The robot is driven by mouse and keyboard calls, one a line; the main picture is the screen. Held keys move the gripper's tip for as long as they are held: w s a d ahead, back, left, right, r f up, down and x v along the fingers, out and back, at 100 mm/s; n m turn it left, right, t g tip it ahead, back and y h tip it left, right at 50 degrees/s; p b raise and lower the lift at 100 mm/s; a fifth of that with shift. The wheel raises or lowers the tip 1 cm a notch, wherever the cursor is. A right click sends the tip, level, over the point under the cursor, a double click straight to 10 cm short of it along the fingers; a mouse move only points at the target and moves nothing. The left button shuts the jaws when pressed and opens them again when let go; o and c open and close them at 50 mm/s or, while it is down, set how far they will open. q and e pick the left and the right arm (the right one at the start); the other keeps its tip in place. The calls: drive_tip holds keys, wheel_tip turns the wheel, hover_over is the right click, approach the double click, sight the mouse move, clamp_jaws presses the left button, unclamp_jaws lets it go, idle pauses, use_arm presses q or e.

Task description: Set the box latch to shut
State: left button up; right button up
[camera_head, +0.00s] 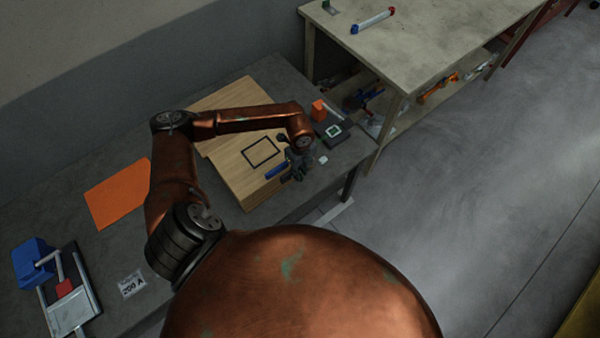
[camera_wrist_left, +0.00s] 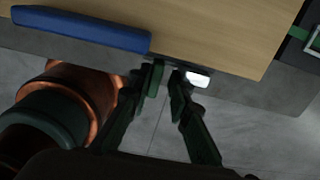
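The wooden box (camera_head: 232,165) stands on the grey bench, with a black square outline on its top. A blue bar (camera_head: 277,171) lies along its front edge; it also shows in the left wrist view (camera_wrist_left: 80,29). In that view a small dark piece (camera_wrist_left: 186,66) at the box edge may be the latch; its position is unclear. My left gripper (camera_head: 294,174) is at the box's front right. In the wrist view its fingertips (camera_wrist_left: 166,80) are a narrow gap apart, close to the dark piece, with nothing seen between them. Contact cannot be told. My right gripper is out of view.
A small white piece (camera_head: 322,160) and a dark device (camera_head: 334,132) lie right of the box, near an orange block (camera_head: 318,110). An orange sheet (camera_head: 118,193) and a blue bin (camera_head: 33,262) are left. A pale table (camera_head: 430,35) stands behind right.

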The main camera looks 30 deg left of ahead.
use_arm(q)
drive_tip(key=shift+o, duration=0.8)
wheel_tip(320, 180, up, 12)
idle(0.4)
